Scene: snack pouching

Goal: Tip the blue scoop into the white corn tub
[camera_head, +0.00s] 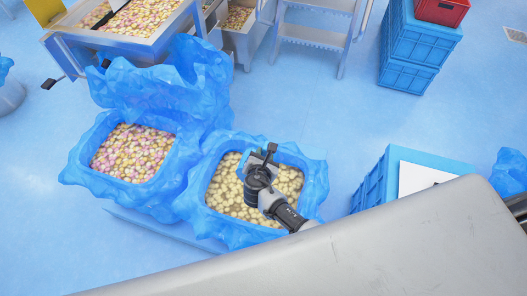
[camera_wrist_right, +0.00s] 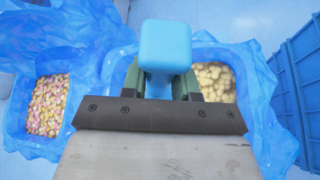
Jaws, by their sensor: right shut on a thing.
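The blue scoop (camera_wrist_right: 165,45) shows in the right wrist view, its light blue handle between the jaws. My right gripper (camera_head: 266,158) is shut on it and is over the tub of pale corn, seen from above in the head view. In the head view the scoop is mostly hidden by the gripper, and I cannot tell whether its bowl holds anything. The white corn tub (camera_head: 220,197) is lined with blue plastic and full of pale yellow-white pieces; it also shows in the right wrist view (camera_wrist_right: 214,80). My left gripper is not in view.
A second blue-lined tub (camera_head: 78,163) with pink and yellow pieces stands left of the corn tub. Blue crates (camera_head: 408,62) stand at the back right, with a red crate (camera_head: 441,10) on top. Another blue crate (camera_head: 372,186) is at the right. Open floor lies between.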

